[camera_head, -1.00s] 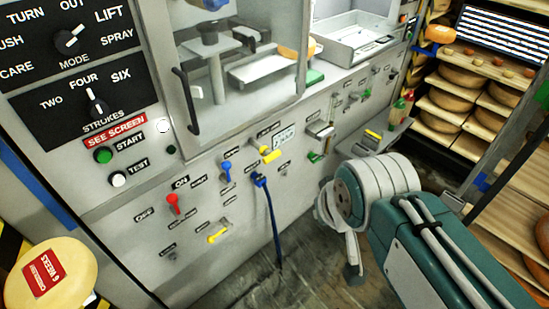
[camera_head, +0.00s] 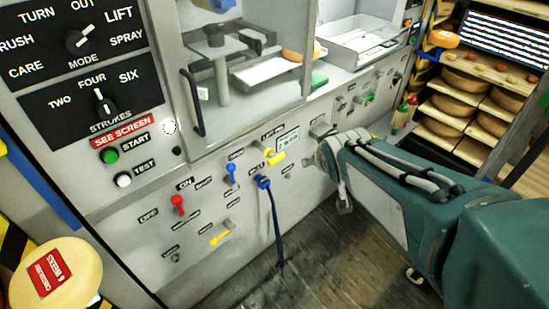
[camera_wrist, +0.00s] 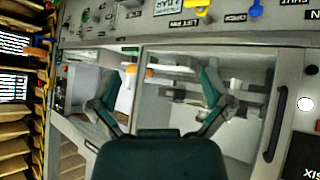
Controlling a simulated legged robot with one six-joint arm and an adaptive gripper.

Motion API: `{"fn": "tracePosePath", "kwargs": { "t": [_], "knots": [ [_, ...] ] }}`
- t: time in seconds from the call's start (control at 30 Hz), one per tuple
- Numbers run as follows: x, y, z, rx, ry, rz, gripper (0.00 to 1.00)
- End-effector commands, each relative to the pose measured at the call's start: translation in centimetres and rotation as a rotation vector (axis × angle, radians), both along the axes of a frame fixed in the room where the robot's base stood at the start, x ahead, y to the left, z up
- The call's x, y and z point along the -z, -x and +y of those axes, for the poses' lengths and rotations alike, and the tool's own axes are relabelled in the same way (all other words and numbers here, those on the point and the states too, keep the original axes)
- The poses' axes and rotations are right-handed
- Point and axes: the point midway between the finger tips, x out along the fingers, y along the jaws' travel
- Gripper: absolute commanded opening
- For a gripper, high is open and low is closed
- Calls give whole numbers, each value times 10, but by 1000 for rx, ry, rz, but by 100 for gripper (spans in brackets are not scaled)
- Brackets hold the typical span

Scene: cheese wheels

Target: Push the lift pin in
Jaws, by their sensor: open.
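The lift pin (camera_head: 274,157) is a yellow handle on the grey machine panel, below the glass-fronted cabinet and beside a small display. In the wrist view, which is upside down, its yellow end (camera_wrist: 201,6) is cut by the top edge above a "LIFT PIN" label. My gripper (camera_wrist: 158,92) is open and empty, its two green fingers spread in front of the cabinet window. In the head view my arm reaches in from the right toward the panel, right of the pin. My fingers are mostly hidden there and look apart from the pin.
Blue (camera_head: 231,174) and red (camera_head: 178,205) handles and a blue plug with a hanging cord (camera_head: 264,183) crowd the panel near the pin. A cabinet door handle (camera_head: 192,102) projects above. Cheese shelves (camera_head: 470,100) stand at right. Floor before the panel is clear.

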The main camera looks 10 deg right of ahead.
Motion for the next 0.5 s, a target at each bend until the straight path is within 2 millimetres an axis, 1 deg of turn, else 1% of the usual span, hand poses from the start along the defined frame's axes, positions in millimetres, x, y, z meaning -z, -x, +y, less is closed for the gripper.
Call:
{"fn": "tracePosePath", "kwargs": {
  "t": [0.03, 0.2, 0.27, 0.4, 0.5],
  "knots": [
    [9, -18, -6, -14, 16, -22, 100],
    [32, -70, -18, -95, 55, -134, 100],
    [42, -87, -19, -131, 60, -174, 100],
    [69, -118, -21, -218, 52, -262, 100],
    [91, -135, -20, -284, 27, -325, 100]
  ]
}}
